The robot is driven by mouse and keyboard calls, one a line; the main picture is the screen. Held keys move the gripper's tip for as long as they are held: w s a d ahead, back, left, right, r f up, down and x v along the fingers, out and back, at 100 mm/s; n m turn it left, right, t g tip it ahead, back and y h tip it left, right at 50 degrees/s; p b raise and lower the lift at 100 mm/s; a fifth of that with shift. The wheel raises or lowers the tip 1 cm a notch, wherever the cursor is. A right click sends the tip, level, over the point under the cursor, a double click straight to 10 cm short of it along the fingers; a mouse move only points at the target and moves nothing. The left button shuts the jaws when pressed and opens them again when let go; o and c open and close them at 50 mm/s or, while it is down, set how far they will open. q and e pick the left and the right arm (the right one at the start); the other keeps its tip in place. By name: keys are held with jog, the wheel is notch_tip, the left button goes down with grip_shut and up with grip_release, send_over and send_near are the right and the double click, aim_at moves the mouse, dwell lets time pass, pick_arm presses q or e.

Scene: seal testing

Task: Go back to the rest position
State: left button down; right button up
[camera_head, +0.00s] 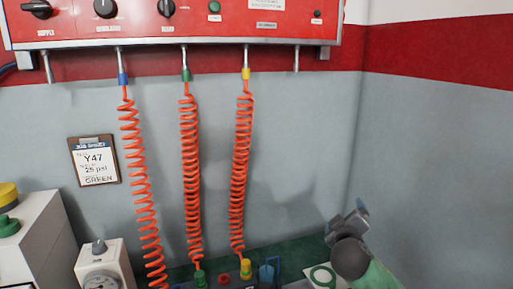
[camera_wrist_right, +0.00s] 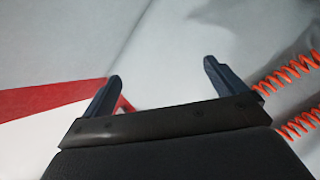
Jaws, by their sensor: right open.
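My right gripper (camera_head: 349,218) is at the lower right of the head view, in front of the grey wall and above the green bench top. In the right wrist view its two dark fingers (camera_wrist_right: 163,85) stand wide apart with nothing between them. It touches nothing that I can see. My left gripper is in neither view.
A red panel (camera_head: 225,22) with knobs hangs at the top. Orange coiled hoses (camera_head: 190,170) with blue, green and yellow collars hang from it. A clipboard (camera_head: 95,160) reads Y47, 25 psi, GREEN. A gauge box (camera_head: 103,262) stands lower left. Right of my gripper is bare wall.

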jog(key=s+a+f+m+g+y+p, duration=0.15)
jog(key=s+a+f+g, duration=0.25)
jog(key=s+f, duration=0.55)
jog(key=s+a+f+m+g+y, duration=0.1)
jog(key=s+a+f+g+y, duration=0.3)
jog(key=s+f, duration=0.55)
pick_arm(q)
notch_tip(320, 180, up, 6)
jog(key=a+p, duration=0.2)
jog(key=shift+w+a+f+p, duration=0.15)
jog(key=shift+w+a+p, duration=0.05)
jog(key=shift+p, duration=0.1)
pick_arm(e)
jog(key=s+a+f+g, duration=0.1)
jog(key=s+f, duration=0.3)
jog(key=s, duration=0.4)
jog(key=s+a+f+m+g, duration=0.1)
jog(key=s+f+g, duration=0.2)
jog(key=s+f, duration=0.2)
jog(key=s+a+f+m+g, duration=0.1)
jog(key=s+f, duration=0.4)
jog(key=s, duration=0.5)
jog(key=shift+s+a+g, duration=0.2)
jog(key=shift+s+g, duration=0.2)
jog(key=shift+g, duration=0.1)
jog(key=shift+m, duration=0.25)
